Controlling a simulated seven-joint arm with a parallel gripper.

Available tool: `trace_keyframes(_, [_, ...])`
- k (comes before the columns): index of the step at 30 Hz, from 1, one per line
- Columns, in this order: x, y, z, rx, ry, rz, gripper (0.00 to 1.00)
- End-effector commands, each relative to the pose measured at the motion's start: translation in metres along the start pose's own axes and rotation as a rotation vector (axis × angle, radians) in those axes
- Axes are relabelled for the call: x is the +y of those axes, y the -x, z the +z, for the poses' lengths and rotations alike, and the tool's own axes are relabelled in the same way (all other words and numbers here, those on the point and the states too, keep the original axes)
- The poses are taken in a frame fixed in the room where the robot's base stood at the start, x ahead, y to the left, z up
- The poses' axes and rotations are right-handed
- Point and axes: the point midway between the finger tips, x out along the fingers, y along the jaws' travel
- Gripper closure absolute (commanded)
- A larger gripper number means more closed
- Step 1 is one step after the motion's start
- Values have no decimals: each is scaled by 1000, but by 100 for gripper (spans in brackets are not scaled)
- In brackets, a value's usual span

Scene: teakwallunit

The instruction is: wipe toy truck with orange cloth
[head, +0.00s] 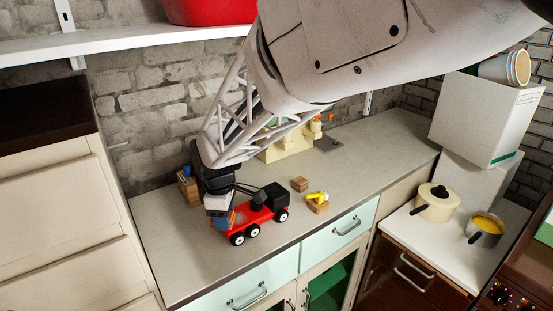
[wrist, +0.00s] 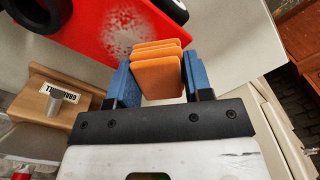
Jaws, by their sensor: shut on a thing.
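The red toy truck (head: 262,212) with a black cab stands on the grey counter. In the wrist view its red bed (wrist: 75,28) carries a whitish speckled smudge (wrist: 127,30). The orange cloth (wrist: 158,72), folded in layers, is held between the blue fingers of my gripper (wrist: 160,84). Its front edge is at the truck's bed, just beside and partly over the smudge; I cannot tell if it touches.
A wooden holder (head: 188,187) stands behind the gripper, near the wall. A small wooden block (head: 299,184) and a block with a yellow toy (head: 318,201) lie right of the truck. Pots (head: 436,203) stand farther right. The counter's front edge (head: 255,256) is close.

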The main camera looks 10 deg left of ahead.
Motion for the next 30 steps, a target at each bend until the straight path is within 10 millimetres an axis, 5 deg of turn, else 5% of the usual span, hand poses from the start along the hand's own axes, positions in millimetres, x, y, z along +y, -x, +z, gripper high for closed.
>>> trace_keyframes(30, [21, 1, 24, 0, 0, 0, 73])
